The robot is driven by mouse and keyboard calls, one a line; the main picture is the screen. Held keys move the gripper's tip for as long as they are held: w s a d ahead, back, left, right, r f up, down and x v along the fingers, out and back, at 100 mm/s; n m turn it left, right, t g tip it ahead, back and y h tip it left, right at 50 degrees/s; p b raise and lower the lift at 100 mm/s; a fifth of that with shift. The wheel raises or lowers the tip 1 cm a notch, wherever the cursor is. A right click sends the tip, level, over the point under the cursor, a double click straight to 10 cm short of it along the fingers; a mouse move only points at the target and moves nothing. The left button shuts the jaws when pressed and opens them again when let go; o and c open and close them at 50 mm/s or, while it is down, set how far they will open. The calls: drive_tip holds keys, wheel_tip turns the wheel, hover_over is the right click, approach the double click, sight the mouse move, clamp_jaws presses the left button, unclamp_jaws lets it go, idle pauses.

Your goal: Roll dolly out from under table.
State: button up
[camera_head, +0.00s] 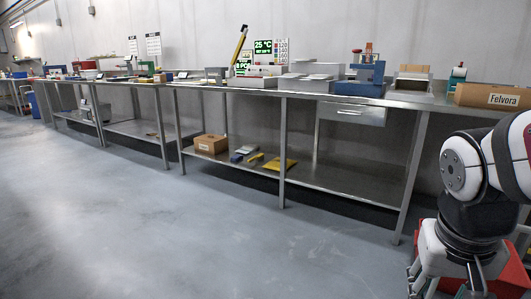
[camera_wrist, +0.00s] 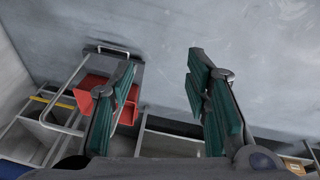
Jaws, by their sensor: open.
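The metal table (camera_head: 284,150) runs across the head view, with a lower shelf close to the floor. My gripper (camera_wrist: 163,68) is open in the wrist view, its two green-padded fingers apart with only bare grey floor between the tips. Left of it is a tubular metal frame with a handle (camera_wrist: 112,49), beside or around a red box (camera_wrist: 92,92); I cannot tell if this is the dolly. My left finger overlaps part of the red box in the picture. A red object (camera_head: 512,276) also shows at the lower right of the head view, partly hidden by my arm.
A cardboard box (camera_head: 210,144) and a yellow packet (camera_head: 281,164) lie on the lower shelf. A box marked Felvora (camera_head: 492,97) and a blue box (camera_head: 360,78) stand on the table. The floor (camera_head: 130,225) in front is wide and clear.

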drive_tip(key=s+a+r+n+g+y, duration=0.1)
drive_tip(key=s+a+n, duration=0.15)
drive_tip(key=s, duration=0.55)
drive_tip(key=s+a+r+n+g+y, duration=0.1)
drive_tip(key=s+a, duration=0.3)
drive_tip(key=s, duration=0.3)
wheel_tip(320, 180, up, 38)
drive_tip(key=t+p, duration=0.4)
drive_tip(key=p, duration=3.3)
drive_tip(key=shift+s+d+r, duration=0.15)
drive_tip(key=shift+r, duration=0.05)
